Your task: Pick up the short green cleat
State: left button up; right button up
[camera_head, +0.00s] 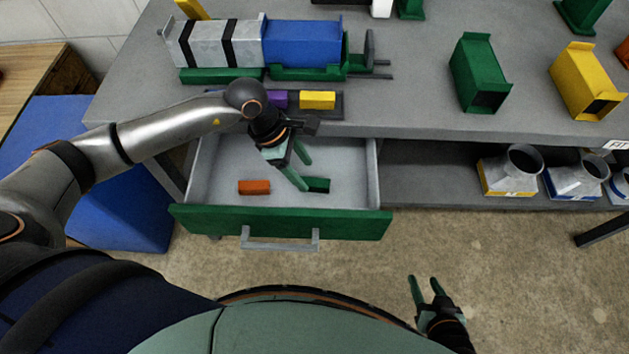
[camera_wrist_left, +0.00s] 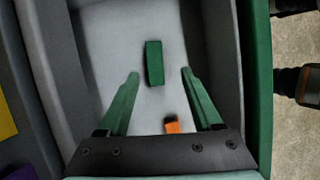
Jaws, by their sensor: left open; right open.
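The short green cleat (camera_head: 318,184) lies on the floor of the open drawer, toward its right side. In the left wrist view the cleat (camera_wrist_left: 154,62) is a small upright green block shape ahead of the fingers, its lower end between the two fingertips in the picture. My left gripper (camera_head: 303,175) is open over the drawer, with its fingertips close to the cleat; I cannot tell whether they touch it. In the left wrist view the open jaws (camera_wrist_left: 161,73) are empty. My right gripper (camera_head: 424,284) is open and empty, in front of the drawer to the right.
An orange block (camera_head: 254,187) lies in the drawer (camera_head: 280,225), left of the cleat. Purple (camera_head: 278,99) and yellow (camera_head: 317,99) blocks sit in a dark tray on the bench (camera_head: 410,90) above. The drawer's walls surround the left gripper. The floor at right is clear.

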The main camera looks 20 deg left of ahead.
aim_at(314, 182)
pick_arm(q)
jog(key=shift+w+x, duration=0.2)
jog(key=shift+x, duration=1.15)
jog(key=shift+w+x, duration=0.2)
jog(key=shift+x, duration=1.2)
jog(key=shift+a, duration=0.15)
jog(key=shift+c, duration=0.3)
grip_shut()
